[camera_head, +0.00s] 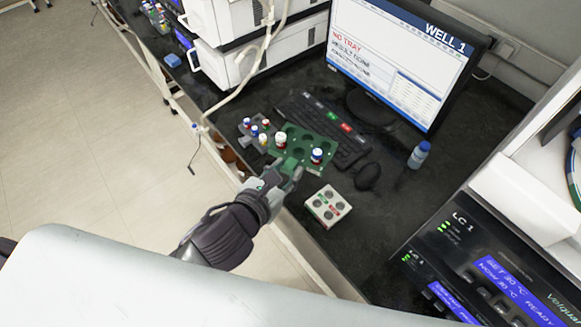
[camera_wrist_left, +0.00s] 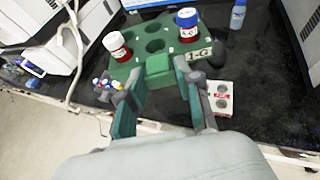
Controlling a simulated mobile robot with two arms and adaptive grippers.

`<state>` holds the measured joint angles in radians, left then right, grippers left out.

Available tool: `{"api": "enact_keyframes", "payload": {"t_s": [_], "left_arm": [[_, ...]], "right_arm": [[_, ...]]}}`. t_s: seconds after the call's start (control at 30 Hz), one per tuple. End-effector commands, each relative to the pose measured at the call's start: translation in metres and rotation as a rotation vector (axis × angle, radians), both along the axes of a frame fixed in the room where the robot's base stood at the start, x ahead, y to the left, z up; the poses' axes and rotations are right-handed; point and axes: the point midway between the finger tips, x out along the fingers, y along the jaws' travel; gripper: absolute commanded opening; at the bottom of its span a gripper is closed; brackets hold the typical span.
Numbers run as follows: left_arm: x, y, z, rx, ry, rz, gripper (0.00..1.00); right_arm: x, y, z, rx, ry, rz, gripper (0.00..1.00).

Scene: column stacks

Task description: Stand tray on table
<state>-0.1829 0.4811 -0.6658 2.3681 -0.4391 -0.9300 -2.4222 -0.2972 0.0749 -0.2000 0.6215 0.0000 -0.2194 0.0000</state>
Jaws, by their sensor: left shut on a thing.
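My right gripper is not in view.
A grey rack with several small vials (camera_head: 264,138) is left of the tray. A mouse (camera_head: 367,176), a blue-capped bottle (camera_head: 419,154) and a monitor (camera_head: 400,62) reading "NO TRAY" stand right and behind.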

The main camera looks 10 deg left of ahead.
Motion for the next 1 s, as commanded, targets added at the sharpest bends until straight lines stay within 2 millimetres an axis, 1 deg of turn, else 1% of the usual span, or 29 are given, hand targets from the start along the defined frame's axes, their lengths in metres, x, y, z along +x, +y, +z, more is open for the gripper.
{"api": "enact_keyframes", "payload": {"t_s": [0.03,0.2,0.3,0.43,0.57,0.7,0.8,0.87,1.0], "left_arm": [[0.009,-0.013,-0.005,0.005,-0.011,-0.044,0.00],[0.029,-0.053,-0.020,0.008,-0.009,-0.188,0.00],[0.041,-0.070,-0.032,0.010,-0.006,-0.265,0.00],[0.060,-0.082,-0.051,0.010,-0.005,-0.343,0.00],[0.082,-0.079,-0.069,0.008,-0.003,-0.386,0.00],[0.103,-0.069,-0.080,0.003,-0.001,-0.397,0.00],[0.111,-0.063,-0.083,0.000,0.001,-0.396,0.00],[0.113,-0.058,-0.086,-0.001,0.002,-0.395,0.00],[0.111,-0.036,-0.099,0.000,0.007,-0.392,0.00]], "right_arm": [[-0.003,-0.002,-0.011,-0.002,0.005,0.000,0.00],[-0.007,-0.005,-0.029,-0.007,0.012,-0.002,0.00],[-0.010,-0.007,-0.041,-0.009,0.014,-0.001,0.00],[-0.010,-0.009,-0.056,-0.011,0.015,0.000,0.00],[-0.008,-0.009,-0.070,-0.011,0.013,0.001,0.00],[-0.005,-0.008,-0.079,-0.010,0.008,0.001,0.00],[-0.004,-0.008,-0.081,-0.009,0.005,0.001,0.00],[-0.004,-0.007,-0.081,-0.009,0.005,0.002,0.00],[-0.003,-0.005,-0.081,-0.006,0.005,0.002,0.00]]}}
